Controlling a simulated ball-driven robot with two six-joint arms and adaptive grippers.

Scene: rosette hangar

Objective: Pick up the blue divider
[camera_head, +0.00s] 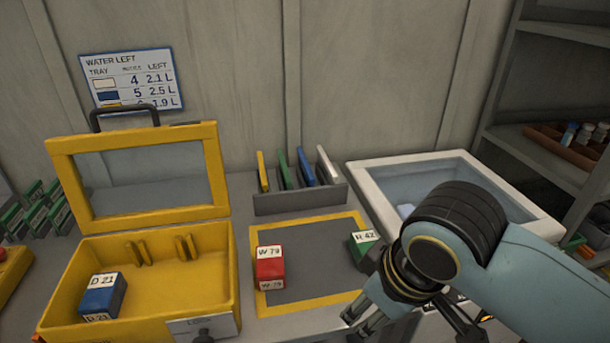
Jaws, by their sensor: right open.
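The blue divider (305,167) stands upright in a grey rack (300,202) at the back of the bench. It is between a green divider (283,168) and a white divider (328,165); a yellow divider (262,171) is at the left end. My right gripper (358,322) is open at the lower right, low over the bench front, well in front of the rack and apart from it. Part of it is hidden by its own arm. My left gripper is not in view.
An open yellow case (227,280) holds a blue block (102,296). A red block (269,265) and a green block (364,243) are at the yellow-bordered mat (310,245). A white-rimmed basin (372,190) is at right. Shelves (550,155) stand beyond.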

